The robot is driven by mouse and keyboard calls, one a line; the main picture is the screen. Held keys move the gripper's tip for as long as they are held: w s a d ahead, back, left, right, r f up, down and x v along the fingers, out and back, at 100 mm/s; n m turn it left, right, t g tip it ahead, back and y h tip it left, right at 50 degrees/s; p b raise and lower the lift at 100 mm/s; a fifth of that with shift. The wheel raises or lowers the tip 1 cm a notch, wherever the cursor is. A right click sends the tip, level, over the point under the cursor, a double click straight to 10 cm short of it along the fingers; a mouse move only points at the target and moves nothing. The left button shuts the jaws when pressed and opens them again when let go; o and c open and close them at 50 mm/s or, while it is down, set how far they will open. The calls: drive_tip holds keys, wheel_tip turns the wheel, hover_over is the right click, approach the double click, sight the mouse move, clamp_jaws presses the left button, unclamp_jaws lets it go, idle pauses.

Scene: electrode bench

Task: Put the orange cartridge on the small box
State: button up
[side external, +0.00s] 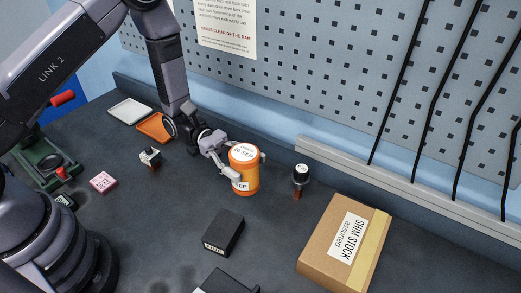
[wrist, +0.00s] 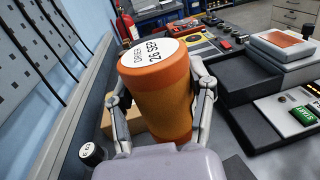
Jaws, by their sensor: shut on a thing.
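In the wrist view the cartridge (wrist: 160,95) fills the middle between the two fingers (wrist: 162,108). I cannot tell whether its base touches the bench. A cardboard box (side external: 325,267) labelled "SHIM STOCK assorted" lies at the right, apart from the cartridge. In the wrist view the cartridge hides much of this box (wrist: 134,122). A smaller black box (side external: 223,233) lies in front of the cartridge.
Another dark object (side external: 226,282) is at the front edge. A pink block (side external: 103,182), an orange tray (side external: 155,127) and a white tray (side external: 129,111) are left. A pegboard (side external: 330,70) rises behind.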

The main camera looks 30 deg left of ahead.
drive_tip(key=s+d+r, duration=0.1)
drive_tip(key=d+r, duration=0.2)
drive_tip(key=d, duration=0.8)
hover_over(348, 236)
wheel_tip(348, 236, down, 9)
drive_tip(key=shift+s+a+f, duration=0.1)
drive_tip(key=shift+s+f, duration=0.05)
drive_tip(key=shift+f, duration=0.05)
drive_tip(key=shift+w+d+f, duration=0.1)
drive_tip(key=shift+f, duration=0.8)
drive_tip(key=shift+w+d+f, duration=0.1)
drive_tip(key=shift+f, duration=0.8)
drive_tip(key=shift+f, duration=0.15)
drive_tip(key=o, duration=1.2)
drive_tip(key=shift+o, duration=0.2)
